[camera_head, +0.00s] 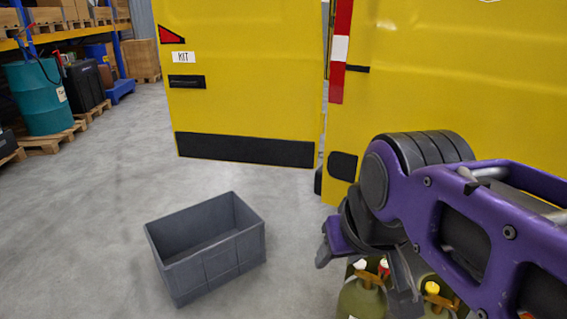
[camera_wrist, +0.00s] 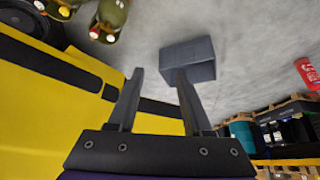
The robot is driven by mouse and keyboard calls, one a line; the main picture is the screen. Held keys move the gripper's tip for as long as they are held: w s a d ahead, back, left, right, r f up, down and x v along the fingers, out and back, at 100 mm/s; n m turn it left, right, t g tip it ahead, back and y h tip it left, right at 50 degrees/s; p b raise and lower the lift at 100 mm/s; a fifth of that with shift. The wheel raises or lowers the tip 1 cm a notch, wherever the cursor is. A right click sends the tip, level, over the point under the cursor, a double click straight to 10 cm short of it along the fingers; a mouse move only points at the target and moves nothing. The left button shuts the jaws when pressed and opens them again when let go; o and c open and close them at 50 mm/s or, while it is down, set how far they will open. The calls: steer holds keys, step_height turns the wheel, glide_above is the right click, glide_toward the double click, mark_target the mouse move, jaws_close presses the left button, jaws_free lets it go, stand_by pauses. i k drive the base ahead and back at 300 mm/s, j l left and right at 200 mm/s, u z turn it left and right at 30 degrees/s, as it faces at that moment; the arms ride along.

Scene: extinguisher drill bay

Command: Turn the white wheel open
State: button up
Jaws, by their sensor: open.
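A white wheel (camera_head: 360,264) tops a green cylinder (camera_head: 360,302), low in the head view beneath my gripper. A red wheel (camera_head: 383,267) and a yellow wheel (camera_head: 432,287) stand to its right, with green cylinder bodies below them. In the wrist view, green cylinders (camera_wrist: 112,14) with small coloured tops show at the top left, cut by the edge. My arm hides part of the cylinder group in the head view.
A grey open crate (camera_head: 190,272) sits on the floor left of the cylinders. A yellow van door marked KIT (camera_head: 240,100) stands behind, and more yellow bodywork (camera_head: 450,80) is close behind my arm. Shelving and a teal drum (camera_head: 38,98) are far left. The left floor is clear.

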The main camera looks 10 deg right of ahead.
mark_target(361, 264)
steer(key=i+z, duration=0.45)
steer(key=i+j+z, duration=0.2)
steer(key=z, duration=0.25)
steer(key=i, duration=0.1)
